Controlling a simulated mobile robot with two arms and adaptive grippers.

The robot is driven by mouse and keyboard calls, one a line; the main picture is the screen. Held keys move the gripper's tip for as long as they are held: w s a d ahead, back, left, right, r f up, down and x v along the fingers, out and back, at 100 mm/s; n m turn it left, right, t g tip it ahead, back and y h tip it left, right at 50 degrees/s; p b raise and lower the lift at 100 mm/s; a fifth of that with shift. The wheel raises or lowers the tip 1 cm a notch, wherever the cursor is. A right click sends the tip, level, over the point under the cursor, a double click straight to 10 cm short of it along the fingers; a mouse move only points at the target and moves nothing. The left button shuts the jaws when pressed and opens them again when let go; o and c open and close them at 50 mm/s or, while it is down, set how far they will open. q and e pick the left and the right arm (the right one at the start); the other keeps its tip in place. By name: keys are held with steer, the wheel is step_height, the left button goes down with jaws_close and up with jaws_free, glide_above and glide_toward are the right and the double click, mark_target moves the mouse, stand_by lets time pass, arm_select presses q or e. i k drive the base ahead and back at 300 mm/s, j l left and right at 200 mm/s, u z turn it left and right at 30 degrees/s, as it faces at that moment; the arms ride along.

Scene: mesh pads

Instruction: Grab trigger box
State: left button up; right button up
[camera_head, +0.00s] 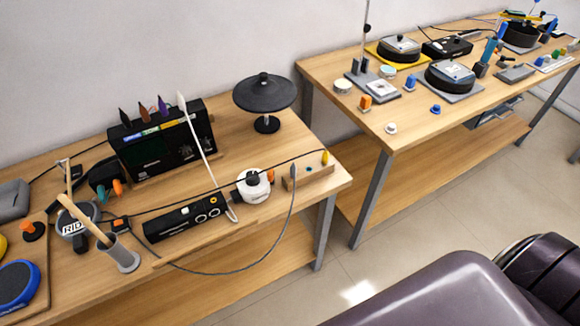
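No label in view reads trigger box, so I cannot tell for certain which object it is. A low, long black box (172,220) with round light-rimmed sockets lies near the front edge of the left table. A larger black box with a screen (158,148) stands behind it, with several coloured pointed pieces along its top. A small black box (447,47) lies on the right table, towards the back. Neither of my grippers is in view.
The left wooden table (228,150) also holds a black dome on a stand (264,94), a white round device (252,185) and a grey cup (122,257). Loose cables cross its front. A right table (330,72) stands beyond a gap.

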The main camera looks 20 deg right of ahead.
mark_target(169, 225)
steer(key=l+u, duration=0.3)
steer(key=u, duration=0.15)
steer(key=k+l+u, duration=0.15)
steer(key=u, duration=0.25)
steer(key=k+l+u, duration=0.15)
steer(key=l+u, duration=0.3)
steer(key=j, duration=0.1)
